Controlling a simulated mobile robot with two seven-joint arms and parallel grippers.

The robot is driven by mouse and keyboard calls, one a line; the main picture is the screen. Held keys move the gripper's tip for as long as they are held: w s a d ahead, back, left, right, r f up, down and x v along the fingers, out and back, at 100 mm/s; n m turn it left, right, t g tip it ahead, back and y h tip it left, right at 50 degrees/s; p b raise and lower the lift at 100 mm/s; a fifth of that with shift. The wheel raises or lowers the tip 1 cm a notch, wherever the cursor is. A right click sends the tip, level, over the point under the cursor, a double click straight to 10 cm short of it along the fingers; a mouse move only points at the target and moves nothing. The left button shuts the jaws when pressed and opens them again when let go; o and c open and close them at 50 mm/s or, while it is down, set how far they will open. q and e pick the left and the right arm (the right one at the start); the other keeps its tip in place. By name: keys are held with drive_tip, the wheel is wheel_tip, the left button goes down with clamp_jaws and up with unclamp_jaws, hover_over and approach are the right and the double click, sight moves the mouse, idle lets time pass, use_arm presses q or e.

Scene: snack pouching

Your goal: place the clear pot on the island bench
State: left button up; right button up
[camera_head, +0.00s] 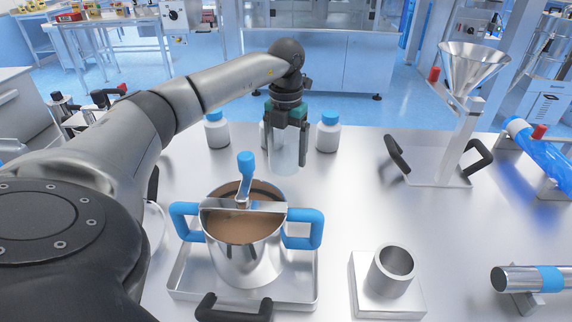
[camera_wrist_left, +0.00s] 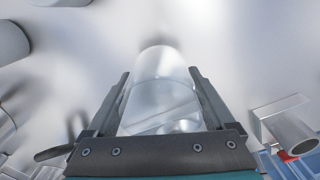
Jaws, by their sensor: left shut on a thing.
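The clear pot (camera_head: 284,152) is a transparent cylinder held upright between the fingers of my left gripper (camera_head: 289,140). It also shows in the left wrist view (camera_wrist_left: 160,95), with a finger on each side of it. In the head view it hangs over or near the back of the steel island bench (camera_head: 345,210), just behind the steel pan. I cannot tell whether its base touches the bench. My right gripper is not in view.
A steel pan (camera_head: 245,262) with blue handles and brown contents stands on a tray in front. A funnel stand (camera_head: 440,172) and a metal cup (camera_head: 393,268) are right. The bench between is clear.

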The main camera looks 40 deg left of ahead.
sight(286, 166)
use_arm(q)
wheel_tip(286, 166, down, 4)
drive_tip(key=shift+b, duration=0.45)
drive_tip(key=shift+f, duration=0.4)
drive_tip(key=o, duration=1.1)
drive_tip(key=shift+o, duration=0.2)
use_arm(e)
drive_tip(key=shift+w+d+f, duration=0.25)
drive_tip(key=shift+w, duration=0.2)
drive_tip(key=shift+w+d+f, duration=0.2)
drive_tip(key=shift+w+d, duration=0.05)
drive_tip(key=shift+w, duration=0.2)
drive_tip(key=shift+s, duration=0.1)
